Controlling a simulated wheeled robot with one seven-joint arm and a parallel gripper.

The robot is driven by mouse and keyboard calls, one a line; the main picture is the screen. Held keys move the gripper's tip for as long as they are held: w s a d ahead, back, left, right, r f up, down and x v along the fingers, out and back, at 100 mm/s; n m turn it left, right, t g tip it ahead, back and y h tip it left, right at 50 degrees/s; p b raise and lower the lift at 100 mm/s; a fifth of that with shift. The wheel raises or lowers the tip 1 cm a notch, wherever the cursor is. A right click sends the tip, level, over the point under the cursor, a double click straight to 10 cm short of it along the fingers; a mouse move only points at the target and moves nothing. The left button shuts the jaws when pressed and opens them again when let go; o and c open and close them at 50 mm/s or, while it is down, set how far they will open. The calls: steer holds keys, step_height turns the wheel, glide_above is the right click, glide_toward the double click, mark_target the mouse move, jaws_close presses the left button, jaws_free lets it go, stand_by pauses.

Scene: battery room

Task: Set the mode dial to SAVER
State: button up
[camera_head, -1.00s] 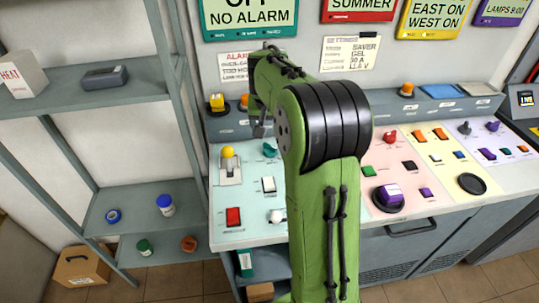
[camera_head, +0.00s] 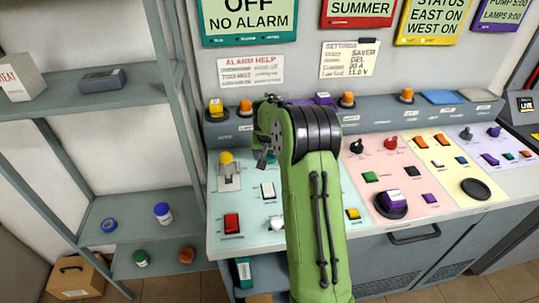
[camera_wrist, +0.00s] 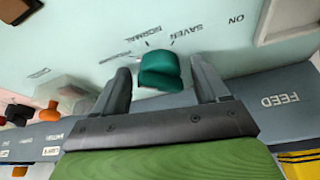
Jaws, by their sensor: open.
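The mode dial (camera_wrist: 160,70) is a teal knob on the pale panel in the wrist view. Printed labels fan out around it, among them SAVER (camera_wrist: 187,31) and NORMAL (camera_wrist: 140,33); another label to the left is too small to read. I cannot tell which mark the dial points at. My gripper (camera_wrist: 160,67) is open, with one finger on each side of the dial. Small gaps show between knob and fingers. In the head view my arm covers most of the dial, and only a bit of teal (camera_head: 271,156) shows beside my gripper.
A lever with a yellow knob (camera_head: 226,158), a white switch (camera_head: 268,190) and a red switch (camera_head: 232,222) share the pale panel. A raised ledge with orange buttons (camera_head: 245,106) runs behind it. A settings note (camera_head: 350,60) on the wall lists SAVER first.

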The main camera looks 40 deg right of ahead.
steer(key=c, duration=0.9)
steer(key=shift+c, duration=0.2)
steer(key=shift+a+m, duration=0.1)
steer(key=shift+m, duration=0.2)
steer(key=m+p, duration=0.1)
steer(key=m, duration=0.1)
steer(key=m+g+h+p, duration=0.1)
steer(key=m, duration=0.1)
steer(key=shift+w+a+r+g, duration=0.15)
steer(key=shift+w+g, duration=0.05)
steer(key=shift+g, duration=0.1)
steer(key=m+p, duration=0.1)
steer(key=m, duration=0.1)
steer(key=m+g+h+p, duration=0.1)
steer(key=m, duration=0.2)
steer(key=shift+w+g+p, duration=0.2)
steer(key=shift+g+p, duration=0.1)
steer(key=shift+p, duration=0.1)
steer(key=m+g+p, duration=0.1)
steer(key=m+p, duration=0.3)
steer(key=shift+w+r+g, duration=0.1)
steer(key=shift+w+g, duration=0.1)
steer(key=shift+g, duration=0.2)
steer(key=shift+w+m+g+y+p, duration=0.1)
steer(key=shift+m+g+y+p, duration=0.2)
steer(key=shift+m+p, duration=0.6)
steer(key=shift+w+m+g+y+p, duration=0.1)
steer(key=shift+m+g+p, duration=0.4)
steer(key=shift+m, duration=0.7)
steer(key=shift+s, duration=0.1)
